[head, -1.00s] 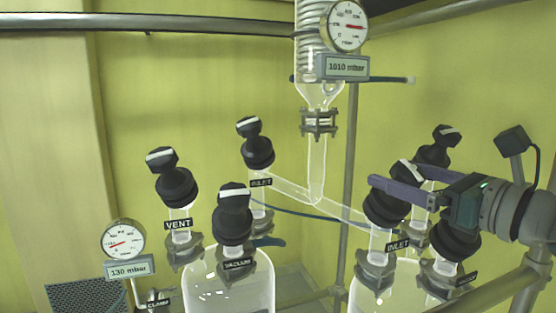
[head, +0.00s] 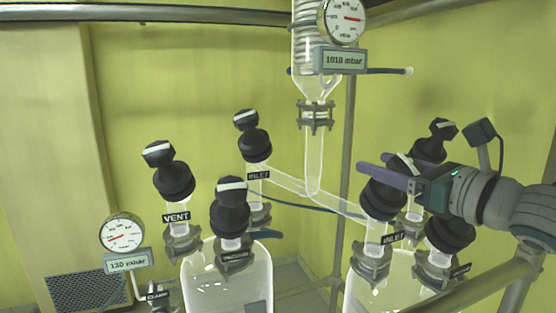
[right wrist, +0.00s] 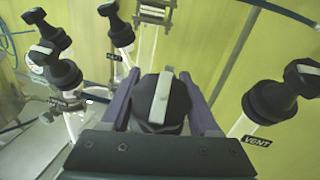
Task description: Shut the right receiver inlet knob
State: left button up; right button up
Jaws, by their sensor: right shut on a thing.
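The right receiver inlet knob (head: 384,198) is black with a white stripe on its handle. It stands on a glass neck above the INLET label (head: 393,238) of the right receiver (head: 385,296). My right gripper (head: 383,170) reaches in from the right with its purple fingers at the handle. In the right wrist view the knob (right wrist: 160,103) sits between the two fingers, which are shut on its handle. The white stripe runs roughly along the fingers there. The finger contact is partly hidden in the head view. My left gripper is not in view.
Another black knob (head: 430,150) stands behind my right gripper, and one (head: 450,232) stands below it. The left receiver (head: 228,280) carries vent, inlet and vacuum knobs. A glass column (head: 314,140) with a gauge (head: 343,20) hangs above centre.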

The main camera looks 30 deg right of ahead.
jog(key=c, duration=0.7)
jog(key=shift+m+h, duration=0.4)
